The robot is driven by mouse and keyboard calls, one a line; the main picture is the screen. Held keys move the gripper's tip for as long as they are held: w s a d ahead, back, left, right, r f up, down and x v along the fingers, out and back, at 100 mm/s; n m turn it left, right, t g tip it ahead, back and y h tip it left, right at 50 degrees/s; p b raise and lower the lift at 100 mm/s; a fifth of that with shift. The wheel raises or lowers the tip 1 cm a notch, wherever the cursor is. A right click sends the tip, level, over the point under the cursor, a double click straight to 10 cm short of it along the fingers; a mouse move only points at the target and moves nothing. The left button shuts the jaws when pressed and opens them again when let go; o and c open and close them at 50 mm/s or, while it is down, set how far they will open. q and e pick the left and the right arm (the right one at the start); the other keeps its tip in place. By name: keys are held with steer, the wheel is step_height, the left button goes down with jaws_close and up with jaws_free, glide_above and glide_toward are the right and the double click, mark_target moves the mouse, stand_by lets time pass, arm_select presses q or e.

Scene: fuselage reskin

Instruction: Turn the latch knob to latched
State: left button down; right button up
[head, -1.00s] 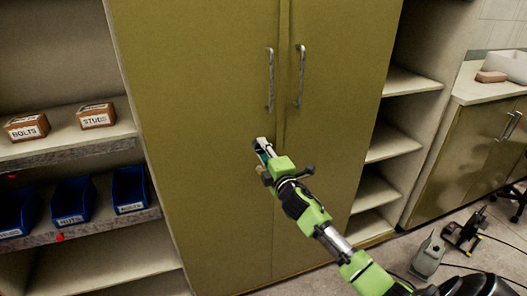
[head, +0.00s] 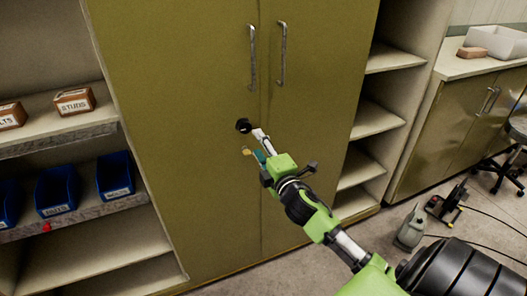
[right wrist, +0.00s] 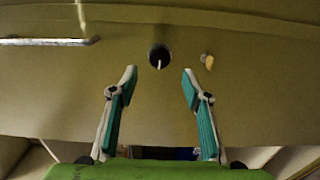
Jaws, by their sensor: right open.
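The latch knob (head: 243,126) is black and round, on the left door of the olive cabinet (head: 190,200), below the handles. In the right wrist view the knob (right wrist: 159,56) shows a pale line pointing toward the bottom of the picture. A small yellowish piece (head: 247,151) sits on the door below the knob; it also shows in the wrist view (right wrist: 207,61). My right gripper (head: 258,146) is open and empty. In the wrist view its fingertips (right wrist: 159,72) are spread either side of the knob's line, apart from it. My left gripper is not in view.
Two vertical handles (head: 252,58) (head: 282,54) stand above the knob near the door seam. Shelves with blue bins (head: 115,177) and a studs box (head: 74,102) are at left. Open shelves (head: 382,120) are at right. Tools and cables lie on the floor at right.

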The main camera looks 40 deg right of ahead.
steer(key=shift+v, duration=1.5)
step_height(320, 180, down, 20)
steer(key=s+m+g, duration=0.2)
steer(key=m+g, duration=0.1)
steer(key=g, duration=0.1)
steer(key=s+a+f+m+g+y, duration=0.1)
steer(key=s+f+g, duration=0.1)
steer(key=s+f, duration=0.35)
steer(key=s+a+f+m+g, duration=0.1)
steer(key=s+a+f+m, duration=0.1)
steer(key=f, duration=0.7)
steer(key=s+a+f+m+g+y, duration=0.1)
steer(key=s+f+g, duration=0.1)
steer(key=s+f, duration=0.35)
steer(key=s+a+f+m+g, duration=0.2)
steer(key=s+a+f, duration=0.2)
steer(key=s+f, duration=0.3)
steer(key=s+a+f+m+g+y, duration=0.1)
steer(key=s+a+f+m+g, duration=0.1)
steer(key=s+f, duration=0.6)
steer(key=s+a+f+m+g+y, duration=0.1)
steer(key=s+a+f+g, duration=0.2)
steer(key=s, duration=1.6)
steer(key=a+f, duration=0.4)
steer(key=f, duration=0.1)
steer(key=shift+m, duration=0.4)
steer(key=shift+s, duration=0.1)
